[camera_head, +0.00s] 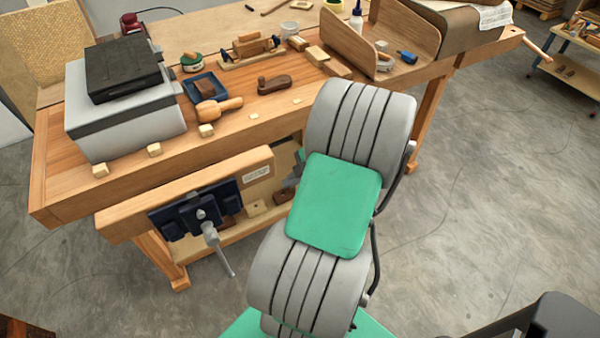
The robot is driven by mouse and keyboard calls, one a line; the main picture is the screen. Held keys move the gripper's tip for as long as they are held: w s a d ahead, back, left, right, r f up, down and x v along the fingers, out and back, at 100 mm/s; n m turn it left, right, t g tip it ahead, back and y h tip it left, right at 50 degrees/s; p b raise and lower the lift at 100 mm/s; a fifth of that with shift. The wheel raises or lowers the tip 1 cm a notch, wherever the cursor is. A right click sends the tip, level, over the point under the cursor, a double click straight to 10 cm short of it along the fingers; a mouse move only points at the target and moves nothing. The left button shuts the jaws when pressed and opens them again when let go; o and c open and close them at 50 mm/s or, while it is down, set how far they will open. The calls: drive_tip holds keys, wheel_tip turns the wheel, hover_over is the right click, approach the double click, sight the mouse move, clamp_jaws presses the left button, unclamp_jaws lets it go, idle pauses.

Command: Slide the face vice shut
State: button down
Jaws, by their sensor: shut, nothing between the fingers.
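The face vice has a long wooden jaw (125,219) in front of the bench's left front edge. A dark blue metal plate (178,218) with a grey screw hub and a hanging handle bar (218,252) is on its outer face. The jaw appears to stand out from the bench, with a gap visible near its right end. My gripper (291,182) shows only as a small grey part just right of the jaw's right end, mostly hidden behind my grey and green arm. It is shut and empty; whether it touches the jaw cannot be told.
The workbench (60,187) carries a grey case (125,125), a blue tray (206,88), a mallet (218,108), a plane and wooden blocks. Under it, a shelf holds small items. Concrete floor (470,190) is open at right; a low cart (572,75) stands far right.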

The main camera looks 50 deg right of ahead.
sight(268, 151)
drive_tip(key=w, duration=0.3)
drive_tip(key=w+d+p, duration=0.1)
drive_tip(key=shift+w+f, duration=0.15)
drive_tip(key=shift+f, duration=0.15)
drive_tip(key=w+d+b, duration=0.1)
drive_tip(key=w, duration=0.2)
drive_tip(key=w+d+b, duration=0.1)
drive_tip(key=w+b, duration=0.1)
drive_tip(key=w, duration=0.1)
drive_tip(key=w+d+b, duration=0.1)
drive_tip(key=w+b, duration=0.1)
drive_tip(key=w, duration=0.1)
drive_tip(key=shift+r, duration=0.15)
